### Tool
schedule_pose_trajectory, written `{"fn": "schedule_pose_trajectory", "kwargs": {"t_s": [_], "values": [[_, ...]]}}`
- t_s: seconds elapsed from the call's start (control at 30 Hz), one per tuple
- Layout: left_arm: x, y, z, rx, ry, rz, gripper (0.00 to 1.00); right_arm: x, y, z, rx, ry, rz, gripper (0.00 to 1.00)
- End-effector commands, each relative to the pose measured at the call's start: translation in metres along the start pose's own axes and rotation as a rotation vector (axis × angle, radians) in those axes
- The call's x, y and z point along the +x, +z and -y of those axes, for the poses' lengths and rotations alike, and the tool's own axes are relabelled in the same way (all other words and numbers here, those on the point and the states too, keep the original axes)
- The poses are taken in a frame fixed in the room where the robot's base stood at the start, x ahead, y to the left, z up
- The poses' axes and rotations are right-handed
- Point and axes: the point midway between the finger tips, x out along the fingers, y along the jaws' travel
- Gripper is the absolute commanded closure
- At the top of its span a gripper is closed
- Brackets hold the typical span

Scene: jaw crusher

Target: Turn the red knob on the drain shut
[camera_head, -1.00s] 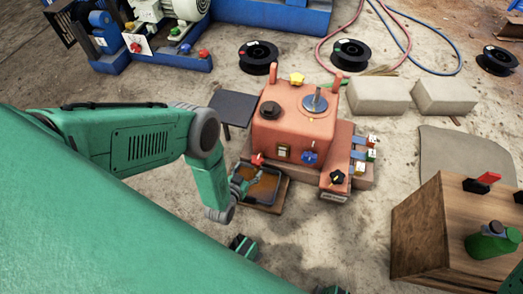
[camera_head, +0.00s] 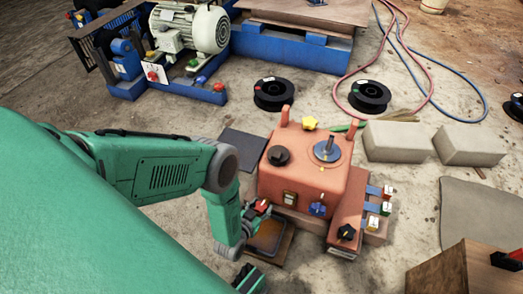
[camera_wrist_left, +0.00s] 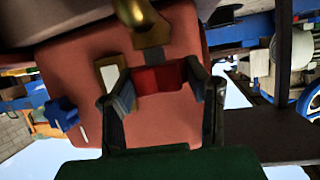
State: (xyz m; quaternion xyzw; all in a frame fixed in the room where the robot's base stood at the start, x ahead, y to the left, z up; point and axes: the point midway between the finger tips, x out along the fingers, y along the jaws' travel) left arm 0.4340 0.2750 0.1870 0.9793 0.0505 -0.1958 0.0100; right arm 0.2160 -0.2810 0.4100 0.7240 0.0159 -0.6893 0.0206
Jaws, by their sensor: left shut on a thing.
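The red knob (camera_wrist_left: 160,78) sits between the two fingers of my left gripper (camera_wrist_left: 160,92) in the left wrist view. The fingers are shut on it. A brass drain fitting (camera_wrist_left: 148,30) shows just above it in that view. In the head view my left gripper (camera_head: 254,212) is at the lower left side of the orange machine housing (camera_head: 300,178). The red knob (camera_head: 263,204) shows only partly there, beside the gripper. A tray (camera_head: 268,238) with dark brown contents lies below the gripper on the floor. My right gripper is not in view.
A dark flat plate (camera_head: 240,143) is left of the housing. A wooden crate (camera_head: 450,275) stands at the lower right.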

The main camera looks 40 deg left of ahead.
Motion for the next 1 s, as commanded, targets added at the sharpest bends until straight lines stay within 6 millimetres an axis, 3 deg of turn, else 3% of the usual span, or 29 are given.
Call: {"fn": "schedule_pose_trajectory", "kwargs": {"t_s": [0.47,1.0], "values": [[-0.0005,-0.0007,0.0002,0.056,0.131,-0.002,0.87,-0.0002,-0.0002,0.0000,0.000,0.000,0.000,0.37],[-0.0005,-0.0002,0.0010,0.245,0.587,-0.001,0.87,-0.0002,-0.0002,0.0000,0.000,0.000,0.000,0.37]]}}
